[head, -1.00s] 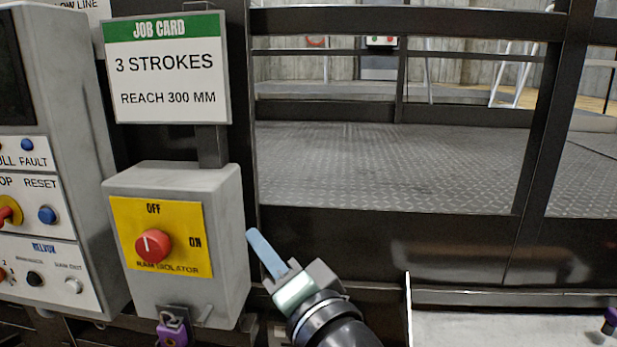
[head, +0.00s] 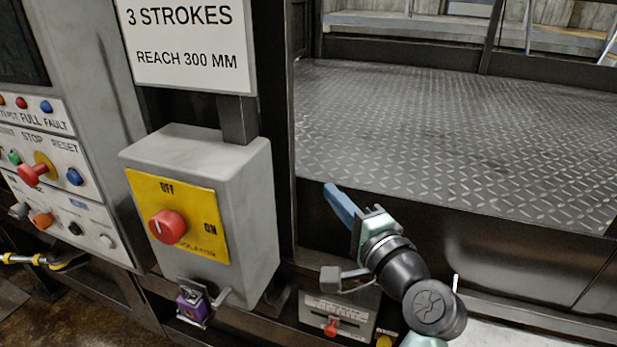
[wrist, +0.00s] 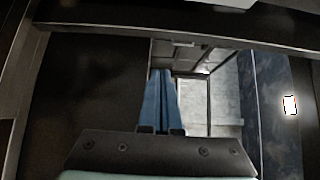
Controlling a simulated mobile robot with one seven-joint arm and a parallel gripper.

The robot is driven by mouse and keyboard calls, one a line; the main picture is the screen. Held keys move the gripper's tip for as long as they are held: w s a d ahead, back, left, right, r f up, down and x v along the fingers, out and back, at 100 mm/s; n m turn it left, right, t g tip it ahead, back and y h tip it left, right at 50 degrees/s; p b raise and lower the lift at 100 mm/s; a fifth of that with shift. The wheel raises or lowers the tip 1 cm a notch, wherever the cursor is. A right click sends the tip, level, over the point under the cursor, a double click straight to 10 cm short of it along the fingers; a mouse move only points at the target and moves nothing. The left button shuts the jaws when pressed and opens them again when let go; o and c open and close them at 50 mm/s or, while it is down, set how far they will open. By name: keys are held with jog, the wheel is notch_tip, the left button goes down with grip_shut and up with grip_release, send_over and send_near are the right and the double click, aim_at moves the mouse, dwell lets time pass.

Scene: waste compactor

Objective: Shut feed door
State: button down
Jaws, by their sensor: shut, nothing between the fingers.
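My gripper (head: 332,190) is shut and empty, its blue fingers pressed together and pointing up and left. It is right of the grey isolator box, in front of the dark frame under the opening. In the wrist view, the shut fingers (wrist: 161,76) point toward a dark frame with a lighter gap beyond. I cannot tell for sure which part is the feed door. The opening above my gripper shows a diamond-plate floor (head: 430,130), with no panel visible across the part in view.
The grey isolator box (head: 255,215) has a red knob (head: 167,227) and a purple padlock (head: 192,305) below. A control panel (head: 60,210) stands at the left. A small plate with a red lever (head: 331,327) sits below my gripper. A job card (head: 190,48) hangs above the box.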

jog(key=shift+w+a+p, duration=0.35)
jog(key=shift+w+a, duration=0.15)
jog(key=shift+a, duration=0.25)
jog(key=shift+w+a+p, duration=0.4)
jog(key=shift+w+a, duration=0.15)
jog(key=shift+a, duration=0.25)
jog(key=shift+w+a+p, duration=0.35)
jog(key=shift+w+a, duration=0.15)
jog(key=shift+a, duration=0.25)
